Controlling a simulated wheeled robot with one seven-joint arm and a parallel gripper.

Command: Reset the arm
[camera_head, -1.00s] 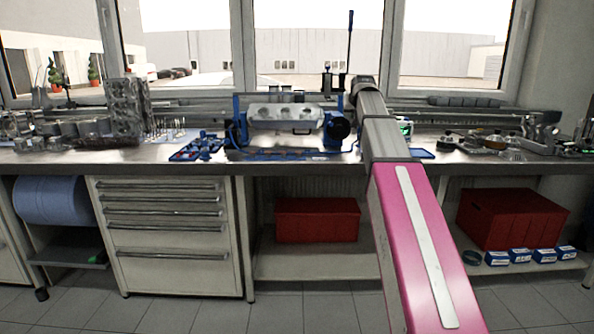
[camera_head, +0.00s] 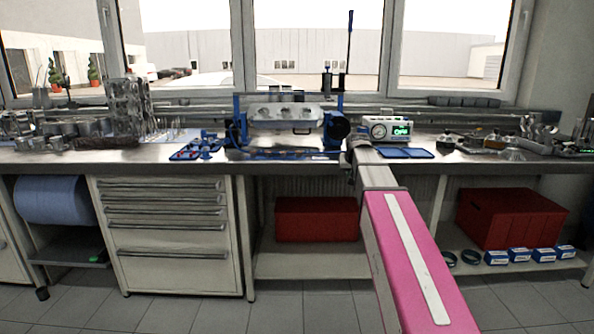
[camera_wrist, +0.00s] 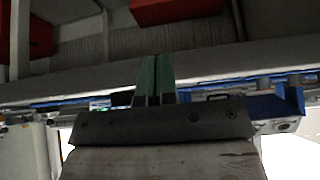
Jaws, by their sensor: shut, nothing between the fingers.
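My arm, with a pink link, reaches up from the lower right in the head view and ends at the front edge of the workbench (camera_head: 300,167). My gripper shows in the wrist view (camera_wrist: 155,80), with two green fingers shut together and nothing between them. In the head view the fingers are hidden behind my own arm. In the wrist view the bench edge (camera_wrist: 215,72) runs across behind the fingers. I cannot tell how far the fingertips are from the bench.
A blue stand with a metal engine part (camera_head: 285,116) stands mid-bench. A gauge box with a green display (camera_head: 385,129) and a blue tray (camera_head: 405,153) lie right of it. Red boxes (camera_head: 317,219) (camera_head: 512,218) sit on the lower shelf. The floor in front is clear.

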